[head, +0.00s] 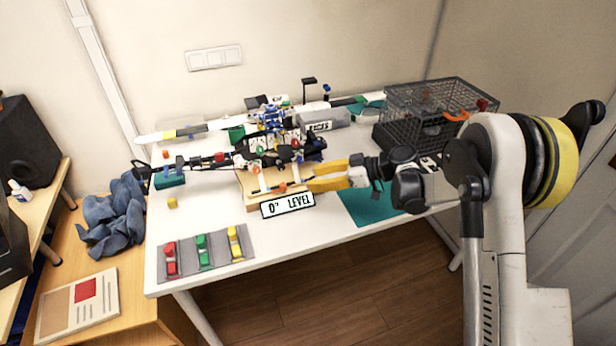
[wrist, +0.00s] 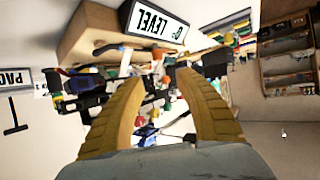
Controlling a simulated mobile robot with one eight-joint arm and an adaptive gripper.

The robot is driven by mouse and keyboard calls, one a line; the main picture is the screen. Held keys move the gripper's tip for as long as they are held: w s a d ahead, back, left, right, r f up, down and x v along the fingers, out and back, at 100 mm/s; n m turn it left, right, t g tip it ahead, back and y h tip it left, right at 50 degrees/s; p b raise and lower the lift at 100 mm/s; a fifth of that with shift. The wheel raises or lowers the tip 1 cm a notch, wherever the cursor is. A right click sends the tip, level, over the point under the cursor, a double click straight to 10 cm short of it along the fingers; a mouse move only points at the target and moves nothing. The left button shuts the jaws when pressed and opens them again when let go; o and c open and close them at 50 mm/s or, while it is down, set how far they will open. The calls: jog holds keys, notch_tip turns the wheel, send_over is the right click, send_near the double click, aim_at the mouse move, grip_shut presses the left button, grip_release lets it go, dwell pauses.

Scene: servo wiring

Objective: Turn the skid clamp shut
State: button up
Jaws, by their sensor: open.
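A model helicopter (head: 270,148) stands on a wooden block (head: 252,196) on the white table, and its lower parts also show in the wrist view. A small orange piece (head: 281,187), which looks like the skid clamp, sits low by the skid above the block. I cannot tell clearly how far it is turned. My gripper (head: 311,178) comes in from the right with its yellow fingers apart and empty, a little right of the orange piece. In the wrist view, the fingers (wrist: 158,75) frame the skid area from either side. No contact is clear.
A "0° LEVEL" sign (head: 288,204) stands in front of the block, close below my fingers. A wire crate (head: 440,102) stands at the back right. A grey mat (head: 206,252) with coloured pieces lies at the front left. The front middle of the table is clear.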

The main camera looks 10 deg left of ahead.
aim_at(284, 185)
jog(key=b+x, duration=0.1)
jog(key=x, duration=0.2)
jog(key=b+x, duration=0.1)
jog(key=x, duration=0.3)
jog(key=b+x, duration=0.1)
jog(key=x, duration=0.3)
jog(key=shift+w+d+f+b, duration=0.1)
jog(key=shift+w+f+b, duration=0.1)
jog(key=shift+f+b, duration=0.15)
grip_shut()
